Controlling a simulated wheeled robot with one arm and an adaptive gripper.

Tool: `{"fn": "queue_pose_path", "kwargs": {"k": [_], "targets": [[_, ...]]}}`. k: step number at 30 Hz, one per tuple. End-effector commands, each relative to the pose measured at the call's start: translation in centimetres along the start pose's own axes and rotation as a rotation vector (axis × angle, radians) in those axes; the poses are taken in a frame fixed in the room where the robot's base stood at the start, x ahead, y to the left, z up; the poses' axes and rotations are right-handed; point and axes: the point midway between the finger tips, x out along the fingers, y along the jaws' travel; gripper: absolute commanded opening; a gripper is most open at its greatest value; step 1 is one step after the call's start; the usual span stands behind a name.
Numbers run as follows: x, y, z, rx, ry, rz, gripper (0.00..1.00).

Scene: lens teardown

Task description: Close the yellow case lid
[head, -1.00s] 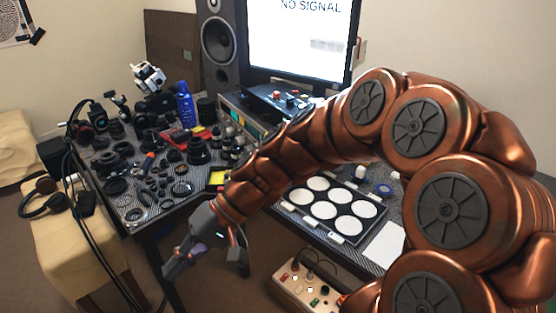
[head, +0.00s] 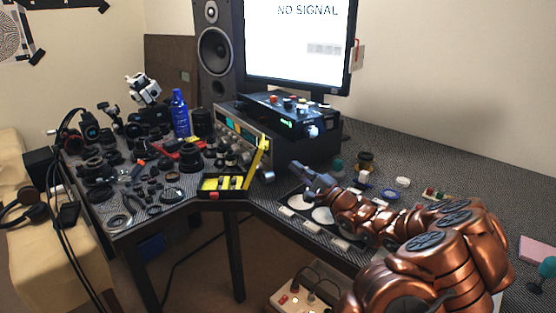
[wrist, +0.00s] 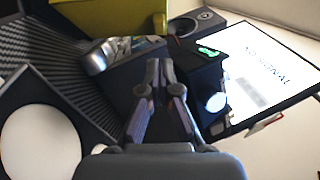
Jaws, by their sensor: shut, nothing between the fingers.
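In the wrist view, a yellow surface at the top edge looks like part of the lid (wrist: 105,16). My gripper (head: 297,166) is to the right of the lid and apart from it, above the tray of white discs. Its fingers (wrist: 159,66) are shut and empty in the wrist view.
The tray with white discs (head: 287,211) lies under my gripper and arm. The silver and black device stack (head: 290,145) stands behind the lid, in front of the monitor (head: 297,50). Lens parts and tools crowd the table to the left.

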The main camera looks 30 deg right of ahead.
Motion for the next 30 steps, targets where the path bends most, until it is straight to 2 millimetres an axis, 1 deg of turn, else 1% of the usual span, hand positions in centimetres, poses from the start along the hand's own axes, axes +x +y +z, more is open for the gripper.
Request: {"fn": "queue_pose_path", "kwargs": {"k": [2, 5, 8, 18, 21, 25, 30], "targets": [[0.0, 0.1, -0.6, 0.002, 0.013, -0.004, 0.00], [0.7, 0.1, -0.5, 0.002, 0.012, -0.002, 0.00], [2.0, 0.2, -0.4, 0.002, 0.009, 0.000, 0.00], [7.2, 0.2, -0.4, 0.001, 0.009, 0.000, 0.00], [8.3, 0.2, -0.5, 0.002, 0.009, 0.001, 0.00], [9.3, 0.1, -0.5, 0.002, 0.010, -0.002, 0.00], [9.7, 0.1, -0.5, 0.001, 0.011, -0.003, 0.00]]}}
